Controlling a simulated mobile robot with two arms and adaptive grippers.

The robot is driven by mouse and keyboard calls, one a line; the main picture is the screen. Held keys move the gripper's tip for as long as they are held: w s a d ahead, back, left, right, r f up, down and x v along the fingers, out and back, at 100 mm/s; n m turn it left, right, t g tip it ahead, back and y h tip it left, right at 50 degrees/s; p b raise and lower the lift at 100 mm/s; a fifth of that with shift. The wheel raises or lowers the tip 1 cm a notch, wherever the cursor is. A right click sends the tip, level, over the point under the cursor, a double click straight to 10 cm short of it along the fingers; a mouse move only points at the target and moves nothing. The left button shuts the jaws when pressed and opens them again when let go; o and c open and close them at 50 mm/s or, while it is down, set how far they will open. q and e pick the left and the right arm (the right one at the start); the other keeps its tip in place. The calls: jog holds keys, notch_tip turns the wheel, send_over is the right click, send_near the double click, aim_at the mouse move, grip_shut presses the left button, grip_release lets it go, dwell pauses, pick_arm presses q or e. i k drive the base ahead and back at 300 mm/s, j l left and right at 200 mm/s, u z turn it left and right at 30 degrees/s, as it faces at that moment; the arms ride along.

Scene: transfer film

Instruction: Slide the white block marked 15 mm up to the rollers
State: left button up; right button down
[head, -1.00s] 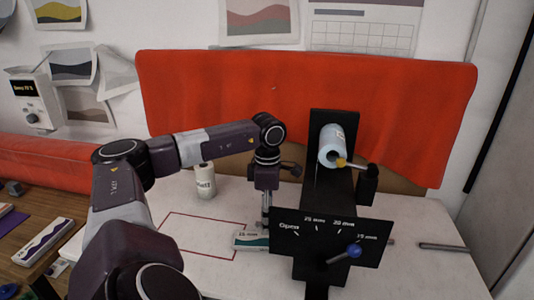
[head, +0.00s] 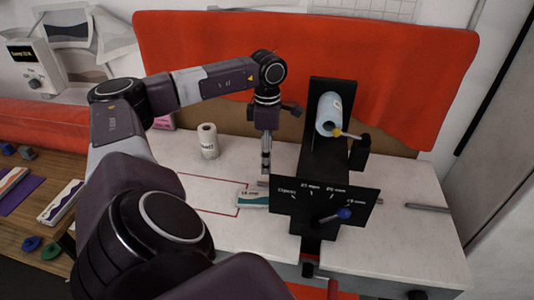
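The white block (head: 250,199) with a teal stripe lies on the white table at the right edge of a red outlined rectangle. Its small marking seems to read 15 mm. Its right end reaches the left edge of the black dial plate (head: 300,210) in the picture; I cannot tell whether they touch. The rollers themselves do not show clearly behind the plate. My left gripper (head: 266,168) points down just above and behind the block, apart from it. Its fingers are seen as one narrow column, with nothing visible between them. My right gripper is out of view.
The black stand holds a pale blue roll (head: 327,116); the dial has a blue-knobbed lever (head: 343,213). A white labelled roll (head: 208,141) stands at the back left. A purple-striped block (head: 64,201) lies on the wooden bench. The table right of the stand is mostly clear.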

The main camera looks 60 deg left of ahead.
aim_at(246, 199)
jog(key=k+l, duration=0.35)
jog(key=l, duration=0.15)
jog(key=k+l, duration=0.35)
jog(key=l, duration=0.2)
